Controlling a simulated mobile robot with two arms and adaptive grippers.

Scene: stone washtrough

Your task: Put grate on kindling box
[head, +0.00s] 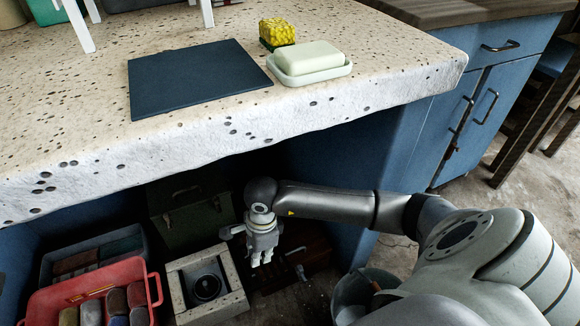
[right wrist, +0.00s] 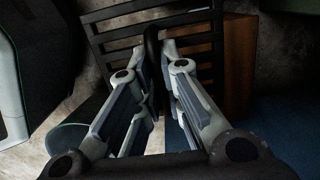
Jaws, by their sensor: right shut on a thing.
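My right gripper (head: 262,262) reaches into the dark space under the stone counter, pointing down. In the right wrist view the gripper (right wrist: 154,45) is shut on the black upright handle of the grate. The grate (right wrist: 112,38) is a dark frame of parallel bars, and it spreads to both sides of the fingers. A brown wooden box, seemingly the kindling box (right wrist: 238,62), shows beside and partly behind the grate's right end. I cannot tell whether they touch. In the head view the brown box (head: 316,246) is in shadow right of the gripper. My left gripper is not in view.
The stone counter's front edge (head: 240,135) overhangs the arm. Left of the gripper are a stone block with a round opening (head: 180,277), a red crate (head: 62,296) and a dark green box (head: 190,222). A bucket (head: 347,298) stands below my right arm.

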